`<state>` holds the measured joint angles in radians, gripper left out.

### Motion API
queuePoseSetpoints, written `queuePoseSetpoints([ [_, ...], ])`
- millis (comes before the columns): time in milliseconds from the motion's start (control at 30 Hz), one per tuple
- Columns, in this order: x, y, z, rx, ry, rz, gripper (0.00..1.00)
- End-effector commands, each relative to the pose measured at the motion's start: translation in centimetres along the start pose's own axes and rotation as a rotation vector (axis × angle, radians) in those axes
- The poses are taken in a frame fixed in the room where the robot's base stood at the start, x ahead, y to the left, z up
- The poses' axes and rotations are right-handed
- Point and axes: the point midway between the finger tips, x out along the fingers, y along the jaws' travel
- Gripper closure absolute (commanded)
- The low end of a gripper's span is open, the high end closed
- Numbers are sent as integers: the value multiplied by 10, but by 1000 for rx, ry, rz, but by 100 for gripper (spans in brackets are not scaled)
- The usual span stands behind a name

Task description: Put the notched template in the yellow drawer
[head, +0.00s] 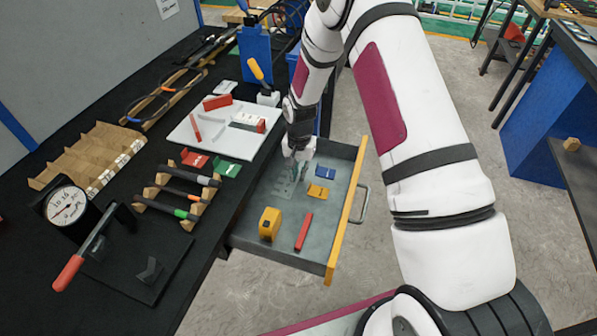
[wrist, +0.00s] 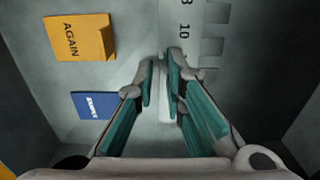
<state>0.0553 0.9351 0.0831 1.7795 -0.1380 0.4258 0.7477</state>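The notched template (wrist: 190,18) is a pale grey plate with printed numbers and square notches along its right side in the wrist view. It looks to lie on the floor of the drawer (head: 343,222), which is pulled out and has a yellow front. My gripper (wrist: 162,75) is low inside the drawer, over the template, with its fingers partly apart. A pale strip of the template shows between the fingers, and the right finger covers part of it. I see no firm grip on it. In the head view my gripper (head: 296,160) hides part of that spot.
The drawer also holds a blue block (head: 319,172), a yellow-orange block (head: 317,191), a yellow tape-measure-like item (head: 269,223) and a red bar (head: 304,231). The black bench (head: 165,245) left of it carries a white board (head: 222,146), handled tools and a dial gauge (head: 66,205).

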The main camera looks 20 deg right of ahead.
Motion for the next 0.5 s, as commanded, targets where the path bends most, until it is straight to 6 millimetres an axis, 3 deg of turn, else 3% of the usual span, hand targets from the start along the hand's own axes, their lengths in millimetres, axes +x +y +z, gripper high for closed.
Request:
queuePoseSetpoints([
  [333,-1,0,0,0,0,-1,75],
  [500,-15,-1,-1,0,3,-2,75],
])
